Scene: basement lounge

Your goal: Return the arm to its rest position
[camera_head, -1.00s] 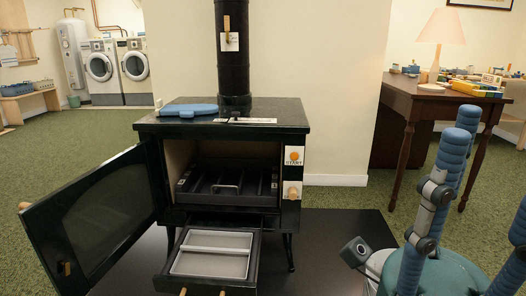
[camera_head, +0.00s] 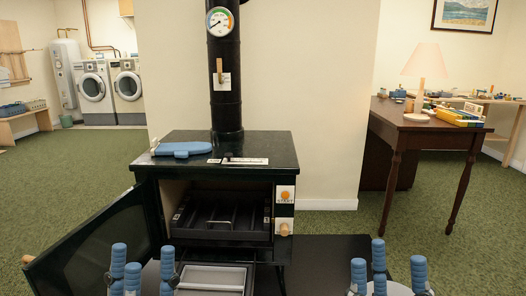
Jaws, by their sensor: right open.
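My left gripper (camera_head: 143,268) shows at the bottom edge, left of centre, with its blue fingers pointing up and apart, empty. My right gripper (camera_head: 388,274) shows at the bottom edge, right of centre, with its blue fingers spread and nothing between them. Both are in front of the stove in the picture and low in the view. The arms behind them are out of the frame.
A black stove (camera_head: 270,150) stands ahead, its door (camera_head: 95,250) open to the left. Its lower drawer (camera_head: 212,277) is pulled out. A blue mitt (camera_head: 181,149) lies on top. A wooden table (camera_head: 405,118) with a lamp (camera_head: 425,62) stands at right; green floor lies around.

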